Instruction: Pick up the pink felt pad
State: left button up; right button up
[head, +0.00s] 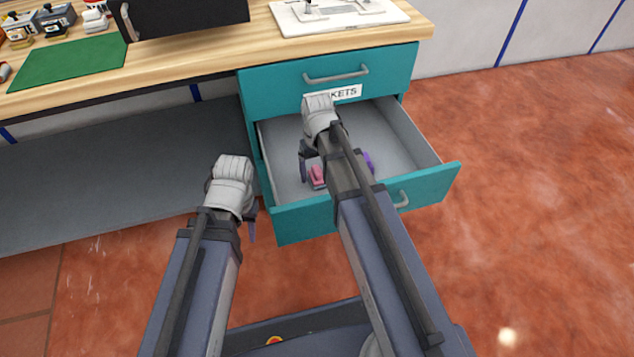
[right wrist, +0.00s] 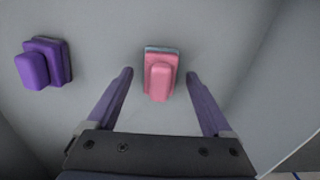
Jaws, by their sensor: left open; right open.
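The pink felt pad (head: 317,176) lies on the floor of the open lower drawer (head: 287,223), near its front left. In the right wrist view the pink pad (right wrist: 160,75) shows between and just beyond the fingertips, with a raised pink block on top and a grey edge at the back. My right gripper (right wrist: 160,78) is open and empty above the drawer floor; in the head view its arm hides part of the drawer. My left gripper (head: 248,225) is open, outside the drawer to its left, with its fingers mostly hidden.
A shut, labelled drawer (head: 275,90) sits above. The workbench holds a green mat (head: 70,62) and a white board (head: 338,15).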

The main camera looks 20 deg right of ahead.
jog(key=shift+c, duration=0.2)
grip_shut()
dwell(0.6)
